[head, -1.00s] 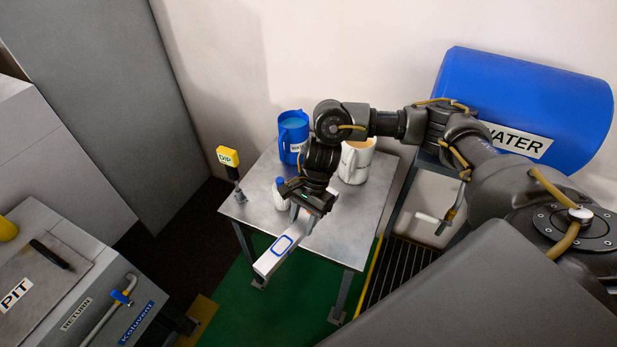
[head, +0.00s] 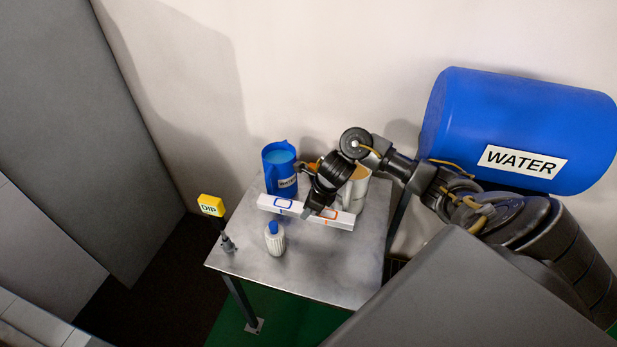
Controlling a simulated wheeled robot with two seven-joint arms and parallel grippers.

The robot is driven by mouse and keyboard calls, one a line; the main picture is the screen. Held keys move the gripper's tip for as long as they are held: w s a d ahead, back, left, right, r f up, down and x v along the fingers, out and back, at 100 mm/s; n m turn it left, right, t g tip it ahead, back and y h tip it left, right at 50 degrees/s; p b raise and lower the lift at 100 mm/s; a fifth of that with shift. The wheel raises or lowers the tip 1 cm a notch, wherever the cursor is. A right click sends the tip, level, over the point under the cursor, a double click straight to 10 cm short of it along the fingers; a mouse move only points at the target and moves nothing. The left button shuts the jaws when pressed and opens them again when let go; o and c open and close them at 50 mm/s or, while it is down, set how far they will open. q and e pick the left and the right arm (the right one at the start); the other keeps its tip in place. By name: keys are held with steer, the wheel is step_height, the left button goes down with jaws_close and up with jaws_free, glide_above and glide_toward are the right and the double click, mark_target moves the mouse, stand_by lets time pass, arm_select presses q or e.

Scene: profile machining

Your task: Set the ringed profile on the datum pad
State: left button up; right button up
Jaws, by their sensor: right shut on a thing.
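The profile (head: 268,203) is a pale straight bar with a blue ring outline near its left end and an orange one right of its middle. My right gripper (head: 314,211) is shut on it between the two marks. The bar shows over the metal table (head: 330,275), slanting slightly down to the right; I cannot tell its height above the top. The gripper hides part of its middle. I cannot make out a datum pad in this view. My left gripper is not in view.
A blue jug (head: 279,170) and a cream jug (head: 356,187) stand behind the bar. A white bottle with a blue cap (head: 275,240) stands in front. A yellow DIP sign (head: 211,205) is at the table's left edge. A blue WATER drum (head: 510,115) lies at right.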

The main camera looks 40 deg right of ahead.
mark_target(323, 213)
steer(key=shift+f, duration=4.65)
steer(key=shift+f, duration=0.15)
steer(key=o, duration=1.1)
steer(key=shift+r, duration=0.55)
steer(key=v, duration=1.1)
steer(key=shift+s+r, duration=0.1)
steer(key=shift+s, duration=0.1)
